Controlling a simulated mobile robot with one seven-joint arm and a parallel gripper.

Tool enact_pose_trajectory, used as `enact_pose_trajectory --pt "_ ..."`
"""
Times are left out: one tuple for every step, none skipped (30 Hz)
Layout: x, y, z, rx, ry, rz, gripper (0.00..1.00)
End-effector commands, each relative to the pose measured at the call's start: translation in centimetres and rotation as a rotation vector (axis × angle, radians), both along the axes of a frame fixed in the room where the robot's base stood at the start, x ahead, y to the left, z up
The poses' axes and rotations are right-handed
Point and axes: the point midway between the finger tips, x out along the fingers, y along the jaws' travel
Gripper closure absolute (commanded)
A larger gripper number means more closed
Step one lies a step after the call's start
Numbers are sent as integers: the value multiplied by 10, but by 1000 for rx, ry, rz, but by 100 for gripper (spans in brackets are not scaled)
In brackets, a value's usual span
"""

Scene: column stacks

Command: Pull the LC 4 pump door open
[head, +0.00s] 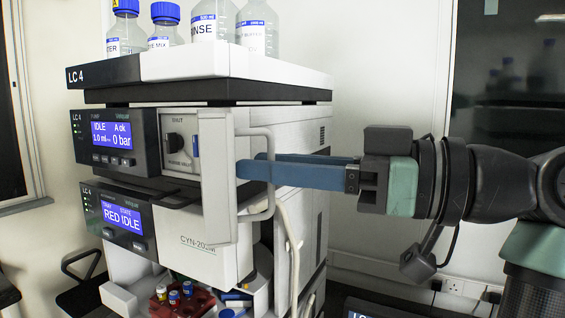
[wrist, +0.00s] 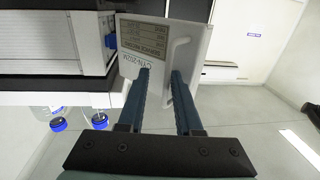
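The LC 4 stack stands left of centre in the head view. A white door panel (head: 217,180) on its front carries a grey loop handle (head: 272,185). The panel and its handle (wrist: 181,55) also show in the wrist view, the panel bearing a service label. My gripper (head: 252,164) reaches in from the right at handle height. Its two blue fingers are apart and overlap the handle in the picture. In the wrist view the gripper (wrist: 160,75) shows a clear gap between the fingers. I cannot tell whether either finger touches the bar, or how far the door stands from the housing.
Bottles with blue caps (head: 166,13) stand on the white top tray (head: 240,65). A pale tube (head: 293,250) hangs below the handle. Small vials (head: 174,296) sit at the bottom. A wall is behind.

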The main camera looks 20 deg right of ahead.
Motion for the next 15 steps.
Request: enact_pose_trajectory --pt "-1 0 0 -1 -1 0 62" --pt "-1 -1 0 -1 -1 0 62" --pt "-1 -1 0 -1 -1 -1 62" --pt "-1 -1 0 -1 -2 -1 62" --pt "-1 -1 0 -1 -2 -1 62" --pt "-2 -1 0 -1 -3 -1 62" --pt "-2 -1 0 -1 -3 -1 62" --pt "-2 -1 0 -1 -3 -1 62" --pt "-3 -2 0 -2 -4 -1 62" --pt "-4 -3 0 -2 -4 -2 62" --pt "-5 -5 0 -2 -4 -2 62" --pt "-7 -7 -1 -2 -5 -3 62" --pt "-10 -10 -1 -1 -6 -3 62" --pt "-13 -13 -2 -1 -6 -4 62" --pt "-18 -19 -3 -2 -5 -4 62"
